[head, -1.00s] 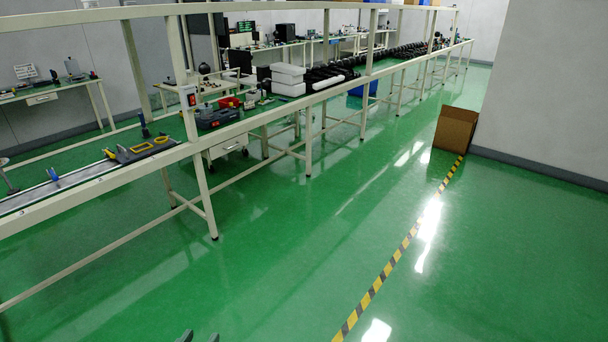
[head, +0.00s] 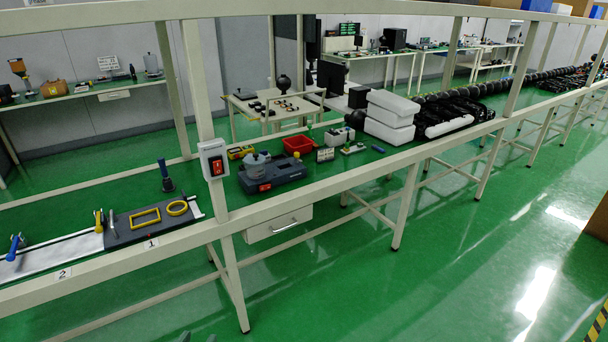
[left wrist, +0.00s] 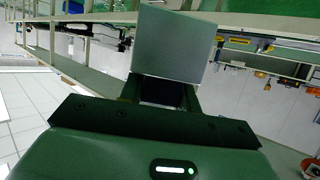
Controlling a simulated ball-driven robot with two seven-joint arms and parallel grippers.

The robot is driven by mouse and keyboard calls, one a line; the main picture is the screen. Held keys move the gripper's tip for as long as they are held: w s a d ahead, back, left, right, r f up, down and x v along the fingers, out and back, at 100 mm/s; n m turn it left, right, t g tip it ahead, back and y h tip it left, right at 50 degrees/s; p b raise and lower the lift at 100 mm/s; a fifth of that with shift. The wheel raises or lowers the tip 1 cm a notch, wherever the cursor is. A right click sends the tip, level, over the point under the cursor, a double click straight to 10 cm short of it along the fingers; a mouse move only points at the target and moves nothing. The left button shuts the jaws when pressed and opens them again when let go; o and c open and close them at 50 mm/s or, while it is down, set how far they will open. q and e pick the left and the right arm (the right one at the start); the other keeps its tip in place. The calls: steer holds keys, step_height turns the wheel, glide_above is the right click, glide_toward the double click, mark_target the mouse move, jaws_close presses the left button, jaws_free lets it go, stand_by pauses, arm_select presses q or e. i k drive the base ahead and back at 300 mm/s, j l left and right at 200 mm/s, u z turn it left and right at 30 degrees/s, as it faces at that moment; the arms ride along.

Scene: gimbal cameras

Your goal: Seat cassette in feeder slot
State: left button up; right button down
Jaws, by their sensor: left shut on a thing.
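My left gripper (left wrist: 163,92) is shut on a flat grey block (left wrist: 174,45) in the left wrist view. The block stands out beyond the fingers; I cannot tell for sure that it is the cassette. In the head view only small dark tips show at the bottom edge, and the block is not visible there. On the long bench, a dark grey plate (head: 125,233) carries a yellow rectangular frame (head: 145,217) and a yellow ring (head: 177,208). A pale strip (head: 50,258) lies to its left. Labels 1 (head: 151,244) and 2 (head: 64,273) mark the bench edge. No feeder slot is clearly distinguishable.
A grey-blue machine (head: 283,172), a red bin (head: 298,145) and white blocks (head: 390,115) stand farther right. The green floor (head: 400,285) in front is clear.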

mark_target(285, 172)
steer(key=i+l+u, duration=0.2)
steer(key=i+l, duration=0.3)
steer(key=i, duration=0.25)
steer(key=i+l+u, duration=0.2)
steer(key=i+l, duration=0.4)
steer(key=i+l+u, duration=0.2)
steer(key=i+l, duration=0.55)
steer(key=i+l+u, duration=0.2)
steer(key=i+l, duration=0.4)
steer(key=l, duration=0.2)
